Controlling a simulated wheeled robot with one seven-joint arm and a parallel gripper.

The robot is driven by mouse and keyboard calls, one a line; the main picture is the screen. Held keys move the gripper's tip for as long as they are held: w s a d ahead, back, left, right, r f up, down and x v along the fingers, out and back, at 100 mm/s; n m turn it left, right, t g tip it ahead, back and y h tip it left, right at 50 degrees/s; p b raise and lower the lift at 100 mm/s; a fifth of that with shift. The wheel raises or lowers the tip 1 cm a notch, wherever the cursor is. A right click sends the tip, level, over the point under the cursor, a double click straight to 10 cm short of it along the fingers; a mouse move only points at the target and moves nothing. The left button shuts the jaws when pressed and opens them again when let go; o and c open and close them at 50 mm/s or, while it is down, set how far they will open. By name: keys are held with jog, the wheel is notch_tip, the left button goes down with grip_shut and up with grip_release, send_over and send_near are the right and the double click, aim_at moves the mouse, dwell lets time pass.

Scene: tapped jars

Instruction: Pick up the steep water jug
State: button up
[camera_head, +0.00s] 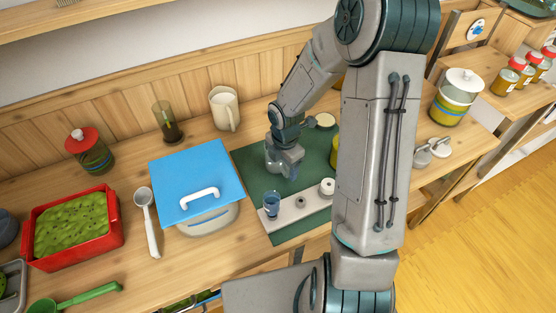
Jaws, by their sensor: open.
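A cream jug (223,110) stands upright at the back of the wooden counter, near the panelled wall. Its handle is on its right side. It is the only clear jug in view, so I take it as the steep water jug. My gripper (289,172) is open, low over the green mat, to the right of and nearer than the jug. It is apart from the jug. My arm hides part of the mat and what stands behind it.
A blue-lidded box (190,175) stands left of the green mat (250,160). A grey strip (300,218) with a small blue cup (271,203) lies at the mat's front. A glass of dark liquid (166,122) stands left of the jug. A red tray (115,220) is far left.

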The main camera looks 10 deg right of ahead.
notch_tip(320, 180, down, 2)
grip_shut()
dwell(0.3)
jog(key=shift+r, duration=0.1)
jog(key=shift+r, duration=0.5)
notch_tip(320, 180, up, 3)
jog(key=shift+w+f, duration=0.1)
jog(key=s+d+r, duration=0.1)
jog(key=d+r, duration=0.2)
jog(key=d, duration=0.2)
jog(key=s+d+r+p, duration=0.1)
jog(key=d+r, duration=0.3)
jog(key=d, duration=0.2)
jog(key=shift+d, duration=0.25)
